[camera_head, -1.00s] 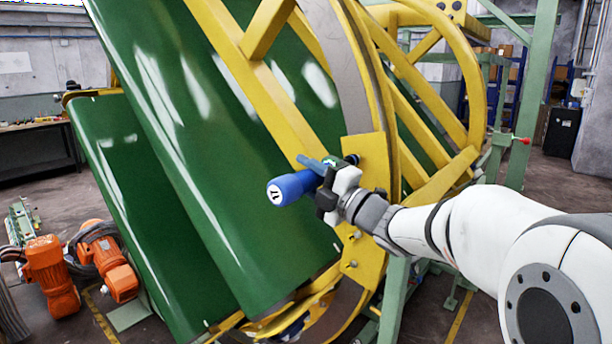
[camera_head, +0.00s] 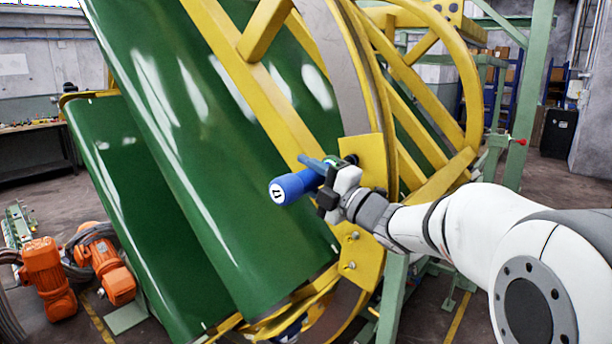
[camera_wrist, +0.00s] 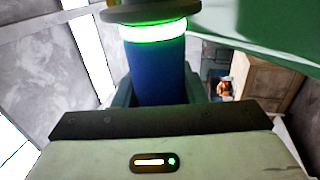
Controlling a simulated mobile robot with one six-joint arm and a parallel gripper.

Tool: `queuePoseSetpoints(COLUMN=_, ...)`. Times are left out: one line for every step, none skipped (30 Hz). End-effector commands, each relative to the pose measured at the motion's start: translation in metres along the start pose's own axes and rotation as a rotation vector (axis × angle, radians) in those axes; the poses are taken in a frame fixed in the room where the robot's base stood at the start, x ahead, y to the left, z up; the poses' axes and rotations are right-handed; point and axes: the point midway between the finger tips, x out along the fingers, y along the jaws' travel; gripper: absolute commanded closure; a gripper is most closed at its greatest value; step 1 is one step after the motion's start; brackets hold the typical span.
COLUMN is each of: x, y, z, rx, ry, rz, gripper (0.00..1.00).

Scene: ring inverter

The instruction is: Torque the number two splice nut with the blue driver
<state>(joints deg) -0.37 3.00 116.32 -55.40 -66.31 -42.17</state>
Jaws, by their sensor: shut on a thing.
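My gripper (camera_head: 332,186) is shut on the blue driver (camera_head: 296,185), whose rounded handle sticks out to the left with a white, marked end cap. The driver's front end lies at the upper part of the yellow splice plate (camera_head: 364,200); whether it is seated on a nut there is hidden. Two nuts show lower on the plate, one in the middle (camera_head: 353,236) and one below it (camera_head: 350,266). I cannot read any number by them. In the wrist view the driver's blue body (camera_wrist: 158,72) stands between the fingers, with a lit green ring (camera_wrist: 155,29).
The big yellow ring frame (camera_head: 275,95) and glossy green panels (camera_head: 190,170) fill the space close to the left of my arm. Orange motors (camera_head: 48,280) stand on the floor at lower left. A green post (camera_head: 528,110) rises at right.

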Motion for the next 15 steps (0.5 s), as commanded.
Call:
queuePoseSetpoints(x=0.0003, y=0.0022, z=0.0010, rx=-0.003, ry=0.000, rz=0.004, gripper=0.92)
queuePoseSetpoints(x=0.0003, y=0.0023, z=0.0015, rx=-0.003, ry=0.000, rz=0.004, gripper=0.92)
queuePoseSetpoints(x=0.0003, y=0.0023, z=0.0020, rx=-0.003, ry=0.000, rz=0.004, gripper=0.92)
queuePoseSetpoints(x=0.0003, y=0.0024, z=0.0024, rx=-0.003, ry=0.000, rz=0.004, gripper=0.92)
queuePoseSetpoints(x=0.0003, y=0.0024, z=0.0029, rx=-0.003, ry=-0.001, rz=0.004, gripper=0.92)
queuePoseSetpoints(x=0.0003, y=0.0024, z=0.0034, rx=-0.003, ry=-0.001, rz=0.004, gripper=0.92)
queuePoseSetpoints(x=0.0003, y=0.0025, z=0.0039, rx=-0.003, ry=-0.001, rz=0.004, gripper=0.92)
queuePoseSetpoints(x=0.0003, y=0.0025, z=0.0043, rx=-0.003, ry=-0.001, rz=0.004, gripper=0.92)
queuePoseSetpoints(x=0.0003, y=0.0026, z=0.0048, rx=-0.003, ry=-0.001, rz=0.004, gripper=0.92)
queuePoseSetpoints(x=0.0002, y=0.0026, z=0.0053, rx=-0.003, ry=-0.001, rz=0.005, gripper=0.92)
queuePoseSetpoints(x=0.0002, y=0.0027, z=0.0057, rx=-0.003, ry=-0.001, rz=0.005, gripper=0.92)
queuePoseSetpoints(x=0.0002, y=0.0028, z=0.0062, rx=-0.003, ry=-0.001, rz=0.005, gripper=0.92)
queuePoseSetpoints(x=0.0002, y=0.0028, z=0.0066, rx=-0.003, ry=-0.001, rz=0.005, gripper=0.92)
queuePoseSetpoints(x=0.0002, y=0.0028, z=0.0070, rx=-0.003, ry=-0.001, rz=0.005, gripper=0.92)
queuePoseSetpoints(x=0.0002, y=0.0029, z=0.0076, rx=-0.003, ry=-0.002, rz=0.005, gripper=0.92)
